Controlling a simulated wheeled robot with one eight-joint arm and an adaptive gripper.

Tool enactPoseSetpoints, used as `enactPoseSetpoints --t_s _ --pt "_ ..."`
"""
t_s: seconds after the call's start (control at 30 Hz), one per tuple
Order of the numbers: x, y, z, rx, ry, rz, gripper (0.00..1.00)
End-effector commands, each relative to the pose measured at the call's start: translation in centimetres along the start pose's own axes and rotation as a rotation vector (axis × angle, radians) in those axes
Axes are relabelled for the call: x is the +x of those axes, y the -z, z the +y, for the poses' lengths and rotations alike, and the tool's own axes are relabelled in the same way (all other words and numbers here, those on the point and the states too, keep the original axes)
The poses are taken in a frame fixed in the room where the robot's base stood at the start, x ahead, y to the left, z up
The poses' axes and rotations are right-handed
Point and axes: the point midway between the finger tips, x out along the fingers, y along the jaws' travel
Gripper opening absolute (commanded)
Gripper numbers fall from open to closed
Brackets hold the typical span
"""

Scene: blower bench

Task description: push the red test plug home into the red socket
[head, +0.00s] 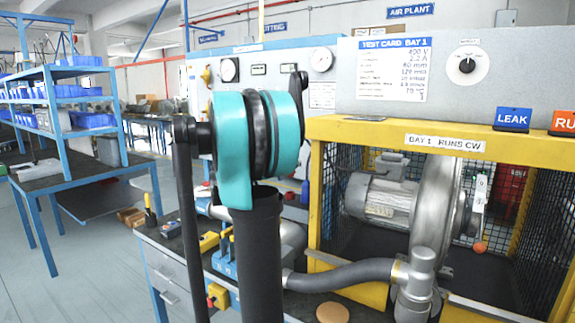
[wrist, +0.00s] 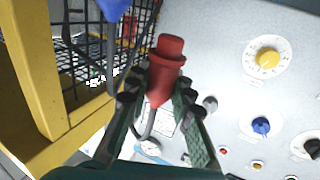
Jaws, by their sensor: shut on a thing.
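The red test plug (wrist: 165,72) is between the fingers of my gripper (wrist: 157,92) in the wrist view. My gripper is shut on it, with a finger on each side. The plug's wider red end points toward the top of the picture. A grey cable shows below it, between the fingers. I cannot make out the red socket in either view. In the head view my arm stands in front of the bench and my gripper is not seen.
In the wrist view a yellow frame (wrist: 35,70) with black mesh stands left, and a panel with a yellow knob (wrist: 267,58) and a blue knob (wrist: 261,126) lies right. A blue object (wrist: 115,8) with a cable hangs above. The head view shows a blower (head: 432,190).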

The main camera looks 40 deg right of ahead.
Motion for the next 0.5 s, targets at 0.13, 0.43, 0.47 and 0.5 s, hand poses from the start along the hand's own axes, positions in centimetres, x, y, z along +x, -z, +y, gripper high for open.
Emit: enactPoseSetpoints --t_s 0.13,0.43,0.47,0.5 --pt "0.0 0.0 0.0 0.001 -0.001 0.0 0.0" --pt "0.0 -1.4 -0.1 0.001 -0.001 0.0 0.0" --pt "0.0 -1.7 -0.1 0.001 -0.001 0.0 0.0" --pt "0.0 -2.0 -0.1 0.001 -0.001 0.0 0.0"
